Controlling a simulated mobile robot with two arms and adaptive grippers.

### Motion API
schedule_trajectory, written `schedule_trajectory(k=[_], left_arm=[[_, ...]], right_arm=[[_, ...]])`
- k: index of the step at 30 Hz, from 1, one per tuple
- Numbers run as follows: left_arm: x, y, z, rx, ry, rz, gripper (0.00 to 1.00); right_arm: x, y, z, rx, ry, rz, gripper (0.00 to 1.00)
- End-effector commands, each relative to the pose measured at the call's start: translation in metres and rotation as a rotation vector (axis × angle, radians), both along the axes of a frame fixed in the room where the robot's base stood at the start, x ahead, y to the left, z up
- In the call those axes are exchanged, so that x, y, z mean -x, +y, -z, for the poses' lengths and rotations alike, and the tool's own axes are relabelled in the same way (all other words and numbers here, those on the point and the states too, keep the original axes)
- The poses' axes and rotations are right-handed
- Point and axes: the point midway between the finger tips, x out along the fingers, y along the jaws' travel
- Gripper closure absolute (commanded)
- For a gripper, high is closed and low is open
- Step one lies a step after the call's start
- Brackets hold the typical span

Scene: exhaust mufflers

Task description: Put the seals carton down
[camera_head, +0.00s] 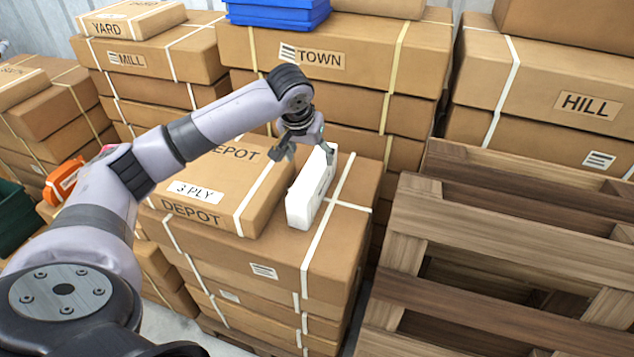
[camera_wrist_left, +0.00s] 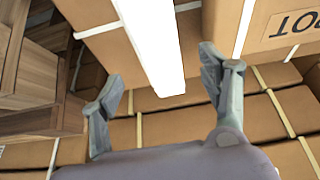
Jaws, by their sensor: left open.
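The seals carton, seemingly the white slim carton (camera_head: 311,190), stands on its narrow edge on top of the brown carton stack (camera_head: 278,262), just right of the DEPOT 3 PLY carton (camera_head: 222,185). My left gripper (camera_head: 306,150) is above its far end with fingers spread. In the left wrist view the white carton (camera_wrist_left: 158,45) lies between the open fingers of my left gripper (camera_wrist_left: 160,68), with a gap on each side. My right gripper does not show.
A wooden pallet stack (camera_head: 500,255) stands close on the right. Behind are strapped cartons marked TOWN (camera_head: 320,58), MILL (camera_head: 130,60) and HILL (camera_head: 585,104), with a blue crate (camera_head: 278,12) on top. An orange item (camera_head: 62,182) and a green bin (camera_head: 14,217) are at left.

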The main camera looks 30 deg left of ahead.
Motion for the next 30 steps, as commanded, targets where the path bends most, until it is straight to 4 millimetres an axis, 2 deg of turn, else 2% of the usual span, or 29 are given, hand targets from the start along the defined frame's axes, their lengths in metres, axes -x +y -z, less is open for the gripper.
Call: schedule_trajectory(k=[3,9,17,24,30], left_arm=[[-0.009,0.003,0.024,-0.001,0.004,0.0,0.31],[-0.022,0.005,0.056,0.0,0.001,0.0,0.31],[-0.028,0.006,0.073,-0.002,0.0,0.002,0.31],[-0.038,0.009,0.107,-0.001,-0.001,0.002,0.31],[-0.041,0.009,0.116,-0.001,-0.003,0.004,0.31]], right_arm=[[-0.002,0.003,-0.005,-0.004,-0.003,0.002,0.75],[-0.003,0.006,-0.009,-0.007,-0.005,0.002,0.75],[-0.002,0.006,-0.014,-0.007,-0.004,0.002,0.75],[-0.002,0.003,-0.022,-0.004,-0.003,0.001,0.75],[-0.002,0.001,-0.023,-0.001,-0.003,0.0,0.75]])
